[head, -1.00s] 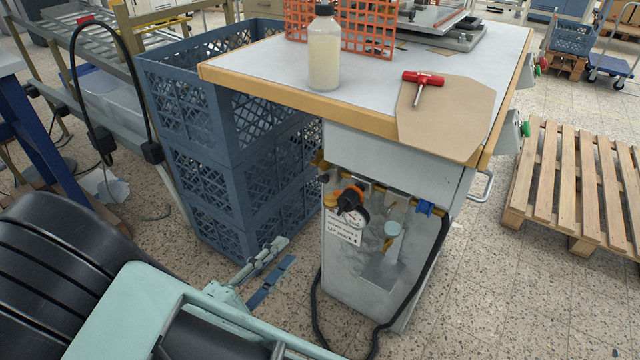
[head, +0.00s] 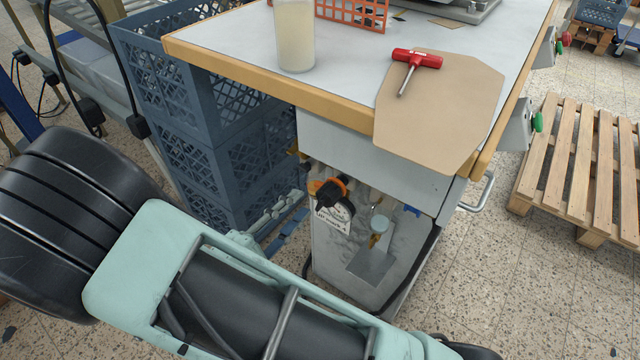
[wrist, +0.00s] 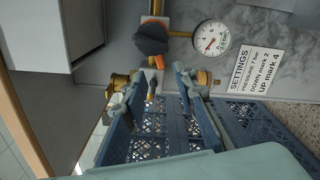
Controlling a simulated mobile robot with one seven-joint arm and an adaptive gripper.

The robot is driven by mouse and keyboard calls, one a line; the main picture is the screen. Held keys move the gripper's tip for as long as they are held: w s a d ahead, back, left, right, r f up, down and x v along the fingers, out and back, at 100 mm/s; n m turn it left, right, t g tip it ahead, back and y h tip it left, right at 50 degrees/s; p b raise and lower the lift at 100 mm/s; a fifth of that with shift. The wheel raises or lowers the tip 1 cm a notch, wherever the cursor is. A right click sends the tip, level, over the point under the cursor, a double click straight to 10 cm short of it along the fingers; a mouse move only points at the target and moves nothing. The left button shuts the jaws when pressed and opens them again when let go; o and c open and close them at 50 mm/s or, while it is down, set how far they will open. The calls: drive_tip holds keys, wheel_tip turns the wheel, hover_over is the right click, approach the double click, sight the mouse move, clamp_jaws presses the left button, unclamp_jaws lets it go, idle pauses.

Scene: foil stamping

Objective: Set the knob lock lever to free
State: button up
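The black regulator knob (head: 331,192) is on the front of the grey cabinet, under the tabletop. Orange parts (head: 343,180) show at its edges. In the wrist view the knob (wrist: 151,39) is above the fingertips, with orange pieces (wrist: 157,63) on two sides; I cannot tell which piece is the lock lever or how it is set. The pressure gauge (wrist: 211,38) is right of the knob. My gripper (wrist: 160,75) is open, its blue-grey fingers apart with nothing between them. In the head view my gripper (head: 298,207) is low and left of the knob, partly hidden by my arm.
Stacked blue crates (head: 205,190) stand left of the cabinet, close to my arm. A settings label (wrist: 255,75) is beside the gauge. Brass fittings (wrist: 117,80) are near the left finger. The table (head: 240,50) overhangs above, bearing a bottle (head: 295,40) and a red-handled tool (head: 417,58).

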sight(317, 187)
drive_tip(key=b+x, duration=0.1)
drive_tip(key=x, duration=0.7)
drive_tip(key=shift+c, duration=0.2)
clamp_jaws()
